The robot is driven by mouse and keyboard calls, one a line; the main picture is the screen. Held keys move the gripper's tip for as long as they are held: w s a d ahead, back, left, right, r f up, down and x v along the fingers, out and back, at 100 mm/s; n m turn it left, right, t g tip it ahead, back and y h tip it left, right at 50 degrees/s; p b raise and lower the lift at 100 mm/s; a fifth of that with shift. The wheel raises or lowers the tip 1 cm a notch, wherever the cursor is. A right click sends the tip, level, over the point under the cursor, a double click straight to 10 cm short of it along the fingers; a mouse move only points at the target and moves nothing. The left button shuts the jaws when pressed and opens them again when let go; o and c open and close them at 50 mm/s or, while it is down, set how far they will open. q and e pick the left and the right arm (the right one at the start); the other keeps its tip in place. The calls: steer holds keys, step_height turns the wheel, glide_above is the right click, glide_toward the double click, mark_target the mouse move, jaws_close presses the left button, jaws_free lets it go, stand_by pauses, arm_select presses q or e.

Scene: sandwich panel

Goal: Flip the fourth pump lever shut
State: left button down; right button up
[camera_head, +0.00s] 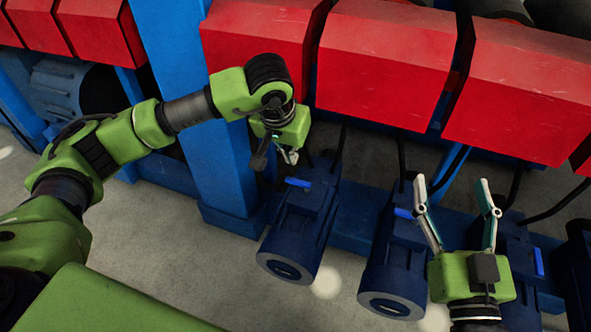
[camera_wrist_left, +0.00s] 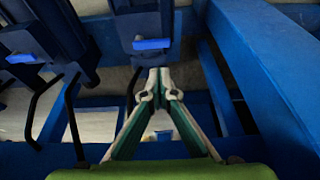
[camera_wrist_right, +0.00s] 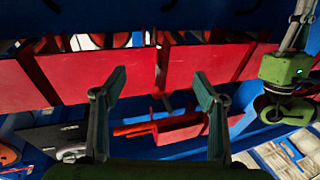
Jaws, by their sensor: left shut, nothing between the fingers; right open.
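Dark blue pumps stand in a row, each with a small bright blue lever. The leftmost lever (camera_head: 298,182) lies across the top of its pump (camera_head: 298,232). It also shows in the left wrist view (camera_wrist_left: 151,44). Another lever (camera_head: 404,213) is on the middle pump (camera_head: 393,270), and a third (camera_head: 538,262) is further right. I cannot tell which is the fourth. My left gripper (camera_head: 291,157) is shut and empty, just behind the leftmost lever and apart from it; its fingertips (camera_wrist_left: 159,76) point towards that pump. My right gripper (camera_head: 453,184) is open and empty, above the pumps at right.
Red boxes (camera_head: 385,62) hang in a row behind the pumps. A blue post (camera_head: 205,130) stands left of my left gripper. Black hoses (camera_head: 402,160) run down to the pumps. Grey floor (camera_head: 150,235) is clear at front left.

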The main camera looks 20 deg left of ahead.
mark_target(298, 185)
arm_select(q)
steer(key=b+x, duration=0.2)
steer(key=x, duration=0.6)
steer(key=shift+f, duration=0.3)
arm_select(e)
steer(key=s+r+t+y, duration=0.2)
steer(key=s+r+t, duration=0.3)
steer(key=r, duration=0.5)
steer(key=shift+s+r+t, duration=0.2)
steer(key=shift+r+t, duration=0.2)
steer(key=shift+t, duration=0.2)
arm_select(q)
steer(key=shift+w, duration=0.1)
arm_select(e)
steer(key=shift+y, duration=0.3)
arm_select(q)
steer(key=shift+n, duration=0.3)
arm_select(e)
steer(key=shift+d+r, duration=0.1)
